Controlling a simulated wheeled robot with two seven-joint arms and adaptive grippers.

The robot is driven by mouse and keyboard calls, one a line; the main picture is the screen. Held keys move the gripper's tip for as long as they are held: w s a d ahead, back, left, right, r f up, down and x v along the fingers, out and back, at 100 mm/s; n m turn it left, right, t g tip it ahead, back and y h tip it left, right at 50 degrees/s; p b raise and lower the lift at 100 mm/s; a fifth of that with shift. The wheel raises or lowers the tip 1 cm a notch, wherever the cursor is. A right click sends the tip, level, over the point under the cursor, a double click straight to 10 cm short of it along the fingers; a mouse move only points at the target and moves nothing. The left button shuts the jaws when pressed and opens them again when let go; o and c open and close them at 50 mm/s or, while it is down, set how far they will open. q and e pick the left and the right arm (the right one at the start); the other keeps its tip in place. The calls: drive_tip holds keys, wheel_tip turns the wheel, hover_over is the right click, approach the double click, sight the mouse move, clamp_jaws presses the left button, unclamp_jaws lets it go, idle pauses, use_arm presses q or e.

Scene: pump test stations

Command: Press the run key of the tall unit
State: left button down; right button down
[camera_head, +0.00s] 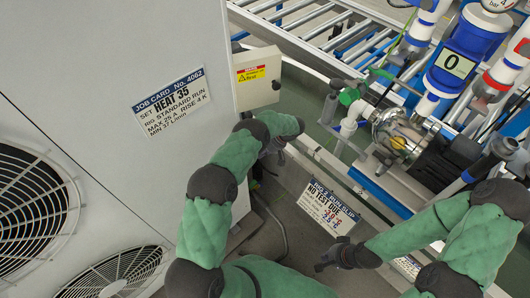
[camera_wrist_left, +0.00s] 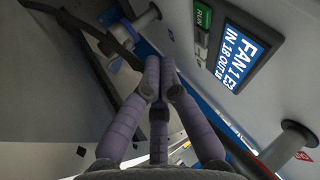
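The tall unit (camera_head: 110,60) is a large grey cabinet at the left of the head view, with round fan grilles. In the left wrist view, a panel carries a green key marked RUN (camera_wrist_left: 203,16) beside a blue display (camera_wrist_left: 245,45) reading FAN 1. My left gripper (camera_wrist_left: 160,62) has its purple-grey fingers drawn together, empty, to the left of the RUN key and apart from it in the picture. In the head view, its hand is partly hidden at the unit's side. My right gripper (camera_head: 335,258) is low in the middle, away from the unit; its finger opening is unclear.
A job card (camera_head: 172,103) reading SET HEAT 35 is on the cabinet. A box with a yellow label (camera_head: 257,76) juts from its side. A pump rig (camera_head: 400,135) with pipes stands right, with a NO TEST DUE card (camera_head: 328,208) before it. A roller conveyor (camera_head: 330,30) is behind.

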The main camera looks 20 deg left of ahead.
use_arm(q)
drive_tip(key=s+a+f+b, duration=0.1)
drive_tip(key=s+a+f, duration=0.2)
drive_tip(key=s, duration=0.1)
drive_tip(key=shift+s+a+b, duration=0.25)
drive_tip(key=shift+s+b, duration=0.1)
drive_tip(key=shift+s, duration=0.05)
drive_tip(key=shift+r, duration=0.1)
